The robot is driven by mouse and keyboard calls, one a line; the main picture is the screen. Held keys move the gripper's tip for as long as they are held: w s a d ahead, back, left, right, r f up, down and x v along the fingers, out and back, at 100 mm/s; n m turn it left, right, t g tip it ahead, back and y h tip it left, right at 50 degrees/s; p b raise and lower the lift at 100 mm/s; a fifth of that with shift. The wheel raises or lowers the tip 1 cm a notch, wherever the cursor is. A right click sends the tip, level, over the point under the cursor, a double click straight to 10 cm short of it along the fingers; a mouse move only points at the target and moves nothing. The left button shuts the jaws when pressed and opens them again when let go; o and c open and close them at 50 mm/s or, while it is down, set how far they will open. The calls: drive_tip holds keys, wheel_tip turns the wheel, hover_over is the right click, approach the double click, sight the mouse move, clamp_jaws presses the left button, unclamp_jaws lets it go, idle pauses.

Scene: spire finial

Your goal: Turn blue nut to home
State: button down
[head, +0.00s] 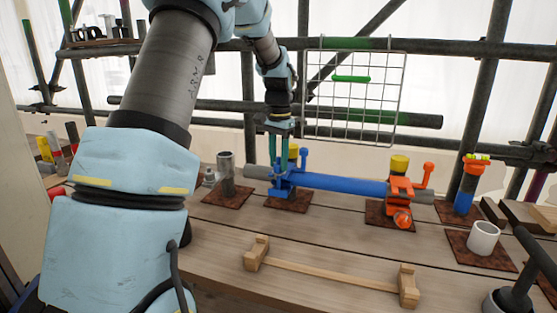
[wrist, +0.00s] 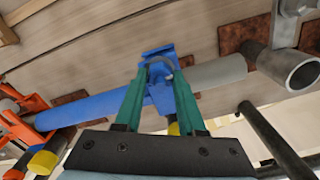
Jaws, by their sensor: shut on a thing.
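A blue clamp (head: 279,185) sits at the left end of a horizontal blue tube (head: 345,185). It also shows in the wrist view (wrist: 157,52), with a grey curved piece at its middle. My gripper (head: 281,165) comes down from above onto this clamp, with its two teal fingers on either side of a blue part, the blue nut (wrist: 158,95). In the wrist view my gripper (wrist: 161,80) is shut on it. The fingers hide much of the nut, and its turned angle cannot be told. A blue knob (head: 304,154) stands just right of the fingers.
An orange clamp (head: 400,190) with an upright handle holds the tube's right end. A grey pipe stub (head: 226,165) stands close left of the blue clamp. A white cup (head: 484,238) is at right. A wooden cradle (head: 325,275) lies in front. A wire grid (head: 355,90) hangs behind.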

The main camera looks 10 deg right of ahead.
drive_tip(key=c, duration=0.5)
unclamp_jaws()
wheel_tip(320, 180, up, 11)
drive_tip(key=b, duration=0.2)
drive_tip(key=shift+f, duration=0.1)
drive_tip(key=s+a+f+n, duration=0.4)
drive_tip(key=s+a+f, duration=0.4)
drive_tip(key=s+a, duration=0.2)
drive_tip(key=s+a+f+n+t, duration=0.1)
drive_tip(key=s+a+f+n, duration=0.4)
drive_tip(key=s+a+f, duration=0.3)
drive_tip(key=s+a, duration=0.2)
drive_tip(key=shift+s+a+f, duration=0.15)
drive_tip(key=shift+s+a, duration=0.2)
